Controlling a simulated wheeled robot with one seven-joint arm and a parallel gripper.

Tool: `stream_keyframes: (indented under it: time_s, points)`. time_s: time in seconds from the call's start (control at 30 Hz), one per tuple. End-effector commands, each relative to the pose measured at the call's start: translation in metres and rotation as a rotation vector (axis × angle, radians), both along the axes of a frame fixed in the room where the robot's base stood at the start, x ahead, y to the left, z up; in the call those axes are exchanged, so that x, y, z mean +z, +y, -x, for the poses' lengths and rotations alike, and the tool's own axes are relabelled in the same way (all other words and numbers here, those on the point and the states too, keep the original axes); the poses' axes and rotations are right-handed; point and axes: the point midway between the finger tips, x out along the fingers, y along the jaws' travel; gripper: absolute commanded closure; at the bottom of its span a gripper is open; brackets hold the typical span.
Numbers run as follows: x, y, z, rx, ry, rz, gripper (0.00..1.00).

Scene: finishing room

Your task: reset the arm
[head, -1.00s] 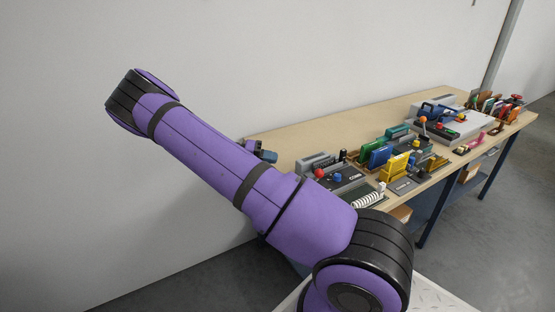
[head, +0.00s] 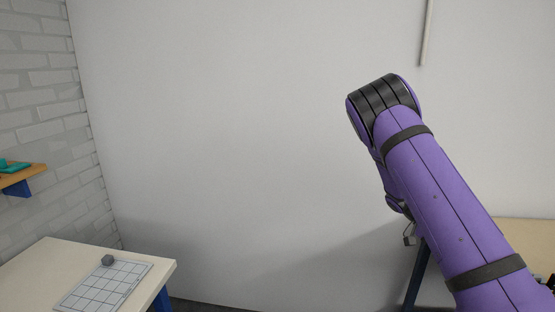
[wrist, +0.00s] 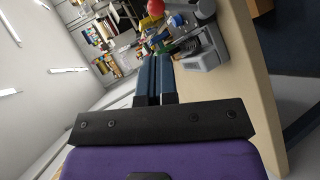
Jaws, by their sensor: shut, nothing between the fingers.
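My gripper (wrist: 155,82) shows in the wrist view, its two dark blue fingers side by side and closed together with nothing between them. Beyond the fingertips, in that view, lies the wooden workbench (wrist: 248,75) with its crowded fixtures. In the head view my purple arm rises on the right, bent at a black-banded joint. Only a small bit of metal near the gripper end shows below that joint, so the fingers cannot be made out there.
A wooden shelf (head: 22,176) juts from the left. The workbench corner (head: 525,240) shows at right. Blank wall (head: 230,130) fills the middle.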

Motion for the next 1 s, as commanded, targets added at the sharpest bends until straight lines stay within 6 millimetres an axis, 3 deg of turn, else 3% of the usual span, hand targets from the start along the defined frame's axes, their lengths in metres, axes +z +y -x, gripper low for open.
stream_keyframes:
  time_s: [0.57,1.0]
  points:
    - [0.101,0.072,0.039,0.135,-0.273,-0.5,1.0]
    - [0.182,0.127,0.09,0.371,-0.485,-0.762,1.0]
